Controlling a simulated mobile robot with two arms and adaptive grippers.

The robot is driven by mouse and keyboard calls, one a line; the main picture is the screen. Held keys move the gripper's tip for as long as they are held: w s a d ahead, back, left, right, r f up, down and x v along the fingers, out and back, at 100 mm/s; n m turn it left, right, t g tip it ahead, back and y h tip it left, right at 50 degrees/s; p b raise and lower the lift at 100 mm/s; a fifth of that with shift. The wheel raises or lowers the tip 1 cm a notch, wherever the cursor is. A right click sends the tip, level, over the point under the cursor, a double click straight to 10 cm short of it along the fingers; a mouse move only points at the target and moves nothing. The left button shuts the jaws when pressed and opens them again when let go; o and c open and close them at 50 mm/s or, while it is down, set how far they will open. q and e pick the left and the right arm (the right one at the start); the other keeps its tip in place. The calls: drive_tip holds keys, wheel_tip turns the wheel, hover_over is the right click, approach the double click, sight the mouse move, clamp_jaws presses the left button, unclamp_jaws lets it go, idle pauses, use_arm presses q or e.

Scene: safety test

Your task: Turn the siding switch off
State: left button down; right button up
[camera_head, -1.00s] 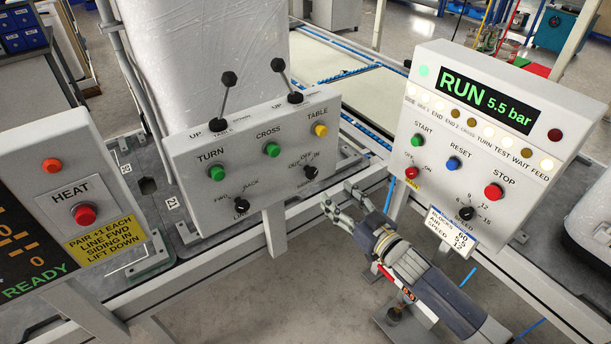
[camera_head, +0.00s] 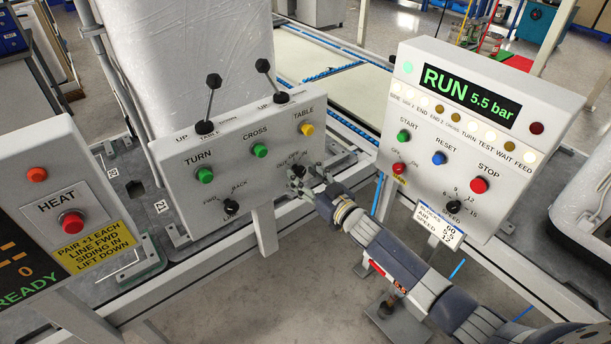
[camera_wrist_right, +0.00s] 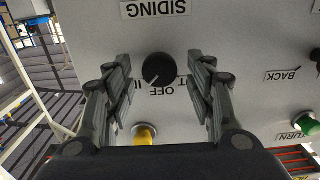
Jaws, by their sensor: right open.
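The siding switch is a black rotary knob (camera_wrist_right: 158,70) on the grey control box (camera_head: 190,152), below the cross and table buttons. In the right wrist view its labels are upside down: SIDING above, OFF just below. Its white mark points down-left, toward a partly hidden label that looks like IN. My right gripper (camera_head: 304,182) is in front of the knob and hides most of it in the head view. In the wrist view the open fingers stand one on each side of the knob, with gaps to it. My left gripper is not in view.
The line switch (camera_head: 231,207) and two levers (camera_head: 207,104) with black ball tops are on the same box. A yellow button (camera_wrist_right: 145,135) shows near the fingers. The RUN panel (camera_head: 470,150) stands right of my arm, the HEAT panel (camera_head: 60,200) at left.

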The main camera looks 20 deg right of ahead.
drive_tip(key=c, duration=1)
drive_tip(key=shift+c, duration=0.2)
drive_tip(key=shift+n, duration=0.3)
drive_tip(key=n, duration=0.3)
drive_tip(key=shift+n+b, duration=0.3)
drive_tip(key=shift+b, duration=0.1)
drive_tip(key=shift+a+n+b, duration=0.1)
drive_tip(key=shift+n+b, duration=0.35)
drive_tip(key=shift+n, duration=1.85)
drive_tip(key=o, duration=1)
drive_tip(key=shift+o, duration=0.2)
